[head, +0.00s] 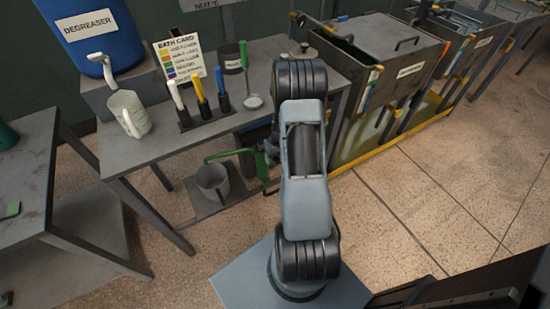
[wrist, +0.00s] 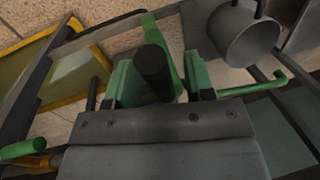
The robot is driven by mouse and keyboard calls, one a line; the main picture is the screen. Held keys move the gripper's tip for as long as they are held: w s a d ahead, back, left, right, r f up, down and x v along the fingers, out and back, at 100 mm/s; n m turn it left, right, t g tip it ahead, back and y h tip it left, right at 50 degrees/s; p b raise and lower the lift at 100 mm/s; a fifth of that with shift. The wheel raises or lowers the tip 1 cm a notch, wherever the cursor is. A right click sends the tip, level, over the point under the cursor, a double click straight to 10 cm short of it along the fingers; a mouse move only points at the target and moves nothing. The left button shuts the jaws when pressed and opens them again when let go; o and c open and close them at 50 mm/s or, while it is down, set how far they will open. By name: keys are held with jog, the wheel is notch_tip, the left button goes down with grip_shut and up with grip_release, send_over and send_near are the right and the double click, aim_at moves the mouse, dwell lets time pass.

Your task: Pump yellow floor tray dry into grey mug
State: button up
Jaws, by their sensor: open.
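The yellow floor tray (head: 393,141) lies under the tanks on the right, with pale liquid showing inside. Its yellow rim and dull green interior (wrist: 62,72) show at left in the wrist view. The grey mug (head: 212,182) stands upright on a low plate under the bench; it is at upper right in the wrist view (wrist: 246,38). A green pipe (head: 228,154) reaches over towards the mug. My gripper (wrist: 160,80) is open, with a dark upright cylinder (wrist: 152,66) between its fingers; contact cannot be told. My arm hides most of the gripper in the head view.
The bench holds a blue degreaser drum (head: 95,35), a pale jug (head: 129,114), a bath card (head: 180,58) and several coloured-handled tools. Another table (head: 32,190) stands at left. Tanks (head: 385,58) line the right. Open floor lies at front right.

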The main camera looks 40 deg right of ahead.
grip_shut()
dwell(0.5)
